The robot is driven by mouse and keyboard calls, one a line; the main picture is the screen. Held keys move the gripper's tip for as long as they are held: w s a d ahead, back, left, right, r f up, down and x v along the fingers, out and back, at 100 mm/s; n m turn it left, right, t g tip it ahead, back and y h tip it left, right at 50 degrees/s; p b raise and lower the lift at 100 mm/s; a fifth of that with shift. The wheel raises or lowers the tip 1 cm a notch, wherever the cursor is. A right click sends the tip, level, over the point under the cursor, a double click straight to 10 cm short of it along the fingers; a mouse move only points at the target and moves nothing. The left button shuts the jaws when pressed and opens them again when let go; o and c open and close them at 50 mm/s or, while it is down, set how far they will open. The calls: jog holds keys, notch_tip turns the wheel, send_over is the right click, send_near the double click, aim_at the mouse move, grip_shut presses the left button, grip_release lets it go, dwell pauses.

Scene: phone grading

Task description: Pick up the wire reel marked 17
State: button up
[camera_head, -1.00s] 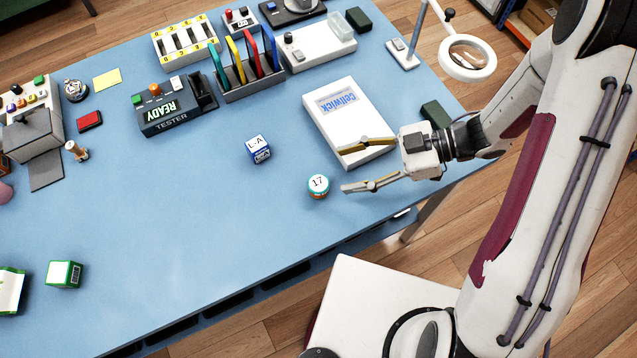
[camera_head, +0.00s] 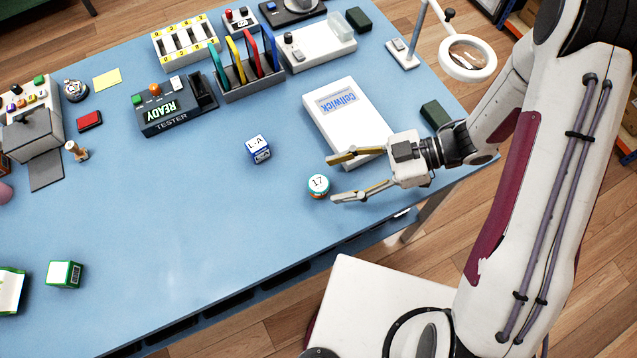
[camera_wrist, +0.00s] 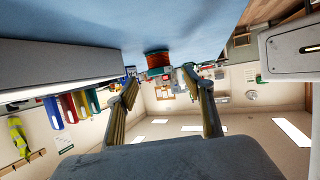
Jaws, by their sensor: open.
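The wire reel marked 17 (camera_head: 318,185) stands upright on the blue table, with a white top and an orange and teal side. In the wrist view the reel (camera_wrist: 158,62) shows near the top middle, beyond and between the fingers. My gripper (camera_head: 329,179) is open and empty, with its fingers pointing left. The reel lies just past the fingertips, closest to the lower finger in the head view. Whether that finger touches it I cannot tell. The open fingers (camera_wrist: 165,90) also show in the wrist view.
A white Cellwick box (camera_head: 345,122) lies just above my gripper. A blue-and-white L-A cube (camera_head: 259,150) sits up and left of the reel. The tester (camera_head: 172,108) and a rack of coloured boards (camera_head: 240,80) stand farther back. The blue table (camera_head: 200,220) is clear left of the reel.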

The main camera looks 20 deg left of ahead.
aim_at(320, 183)
dwell(0.3)
jog(key=shift+x, duration=2.6)
jog(key=shift+s+r, duration=0.1)
jog(key=shift+r, duration=0.1)
jog(key=c, duration=1.2)
